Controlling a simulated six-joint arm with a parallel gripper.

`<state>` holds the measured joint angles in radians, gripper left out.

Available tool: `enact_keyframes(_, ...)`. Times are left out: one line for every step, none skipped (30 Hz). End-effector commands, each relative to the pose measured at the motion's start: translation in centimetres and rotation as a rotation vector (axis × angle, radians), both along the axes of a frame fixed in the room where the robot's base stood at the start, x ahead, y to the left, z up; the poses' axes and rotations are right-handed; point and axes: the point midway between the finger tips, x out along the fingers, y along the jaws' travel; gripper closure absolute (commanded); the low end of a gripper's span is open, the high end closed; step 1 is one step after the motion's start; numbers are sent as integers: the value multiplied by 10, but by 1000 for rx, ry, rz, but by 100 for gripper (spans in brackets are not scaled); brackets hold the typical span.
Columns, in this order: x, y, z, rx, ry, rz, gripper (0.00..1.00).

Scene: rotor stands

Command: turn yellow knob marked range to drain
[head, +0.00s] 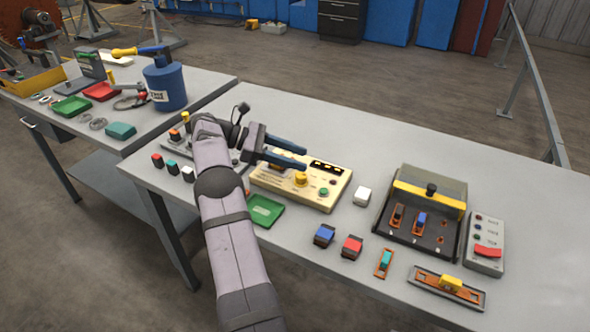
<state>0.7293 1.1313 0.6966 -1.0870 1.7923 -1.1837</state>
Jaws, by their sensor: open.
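A cream control box (322,201) lies on the grey table, partly under my gripper. A yellow knob (300,179) stands on its top near the middle. More yellow shows behind the fingers, further left on the box, mostly hidden. The lettering is too small to read, so I cannot tell which knob is marked range or where drain is. My gripper (304,158) is open and empty, its two dark blue fingers pointing right. In the picture the fingertips lie just above and beyond the yellow knob; I see no contact.
A green tray (264,210) sits in front of the box, and a white block (362,196) to its right. A black fixture with a yellow bar (427,200) stands further right. Blue (324,235) and red (352,247) blocks lie nearer. The table's back right is clear.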

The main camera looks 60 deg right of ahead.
Motion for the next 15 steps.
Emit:
enact_keyframes(0,0,8,-3,-2,-2,55)
enact_keyframes(0,0,12,-2,-1,-1,55)
enact_keyframes(0,0,18,-4,-2,-1,55)
enact_keyframes(0,0,21,-4,-2,0,55)
enact_keyframes(0,0,25,-3,-2,1,55)
enact_keyframes(0,0,28,-3,-1,0,55)
enact_keyframes(0,0,30,-3,-1,0,55)
enact_keyframes(0,0,32,-2,0,-1,55)
enact_keyframes(0,0,34,-2,0,-1,55)
enact_keyframes(0,0,35,-1,0,0,55)
enact_keyframes(0,0,36,-1,0,0,55)
enact_keyframes(0,0,37,-1,0,0,55)
enact_keyframes(0,0,37,-1,0,0,55)
enact_keyframes(0,0,38,-1,0,0,55)
enact_keyframes(0,0,38,0,1,0,55)
